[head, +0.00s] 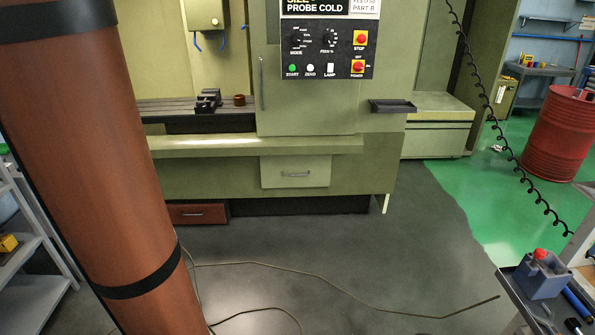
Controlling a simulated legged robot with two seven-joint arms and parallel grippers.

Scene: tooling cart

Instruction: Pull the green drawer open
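The pale olive-green drawer (295,171) is set low in the front of the green machine (205,178). It has a flat front with a small horizontal metal handle (296,174) across its middle. It looks closed, with no open inside showing. Neither of my grippers is in the head view, and nothing touches the drawer or its handle.
A thick brown cylinder with black bands (115,150) blocks much of the left side. A dark red drawer box (198,214) sits near the floor. Cables (330,283) cross the grey floor. A cart (514,290) stands at lower right, a red drum (560,132) behind.

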